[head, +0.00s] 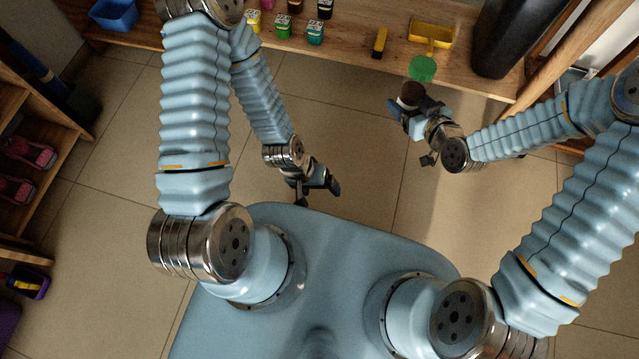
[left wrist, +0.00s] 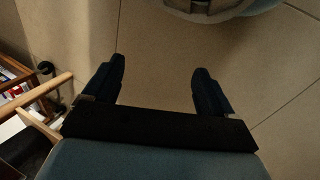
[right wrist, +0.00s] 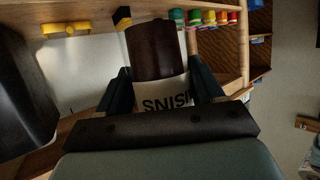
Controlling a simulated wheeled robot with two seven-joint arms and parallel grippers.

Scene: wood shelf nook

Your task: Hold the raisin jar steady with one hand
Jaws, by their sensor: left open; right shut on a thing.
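The raisin jar (right wrist: 153,52) fills the middle of the right wrist view, with a dark brown part and a white label with partly visible black lettering. In the head view the jar (head: 410,94) shows a dark brown round end, held above the floor in front of the wooden shelf. My right gripper (right wrist: 163,88) is shut on the jar, a finger on each side of it; it also shows in the head view (head: 406,112). My left gripper (left wrist: 160,85) is open and empty, low near my base; in the head view it is at the centre left (head: 320,184).
The wooden shelf (head: 350,50) spans the top. Open tiled floor (head: 345,130) lies between my arms.

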